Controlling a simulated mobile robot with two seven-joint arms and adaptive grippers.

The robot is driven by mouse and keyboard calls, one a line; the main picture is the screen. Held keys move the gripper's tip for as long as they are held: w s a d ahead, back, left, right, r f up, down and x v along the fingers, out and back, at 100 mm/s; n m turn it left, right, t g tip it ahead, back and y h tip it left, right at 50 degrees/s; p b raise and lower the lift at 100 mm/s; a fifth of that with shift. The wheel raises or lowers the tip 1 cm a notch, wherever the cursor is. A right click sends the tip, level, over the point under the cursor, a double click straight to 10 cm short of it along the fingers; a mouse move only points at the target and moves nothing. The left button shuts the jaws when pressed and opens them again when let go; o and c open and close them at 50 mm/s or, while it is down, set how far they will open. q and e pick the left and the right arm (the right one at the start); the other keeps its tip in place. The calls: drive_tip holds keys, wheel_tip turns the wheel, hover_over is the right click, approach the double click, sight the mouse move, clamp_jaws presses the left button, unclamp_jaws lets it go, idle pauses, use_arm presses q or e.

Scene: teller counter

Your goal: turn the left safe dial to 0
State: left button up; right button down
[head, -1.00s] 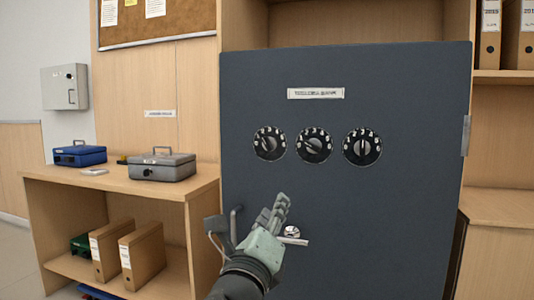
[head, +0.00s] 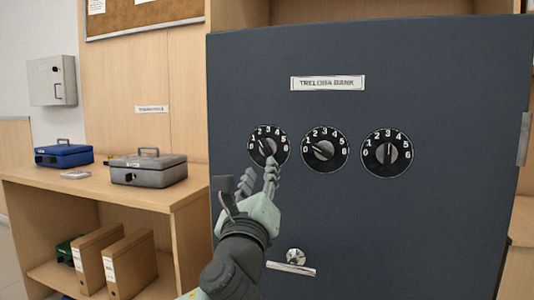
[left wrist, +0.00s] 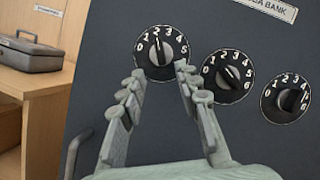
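The left safe dial (head: 268,146) is a round black dial with white numbers 0 to 6 and a grey knob, on the dark blue-grey safe door (head: 420,220). It also shows in the left wrist view (left wrist: 161,53), where its pointer line leans slightly left of straight up, near 2. My left gripper (head: 258,176) is just below and in front of this dial, its two fingers spread. In the left wrist view my left gripper (left wrist: 160,72) has a fingertip at each lower side of the dial; contact cannot be told. My right gripper is not in view.
A middle dial (head: 324,150) and a right dial (head: 386,153) sit close by on the right. A metal knob handle (head: 296,257) sticks out lower on the door. A grey cash box (head: 148,169) and a blue one (head: 64,154) stand on the left counter.

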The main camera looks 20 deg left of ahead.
sight(265, 152)
use_arm(q)
drive_tip(key=shift+r+x, duration=0.2)
drive_tip(key=shift+x, duration=3.35)
drive_tip(key=shift+s, duration=0.1)
clamp_jaws()
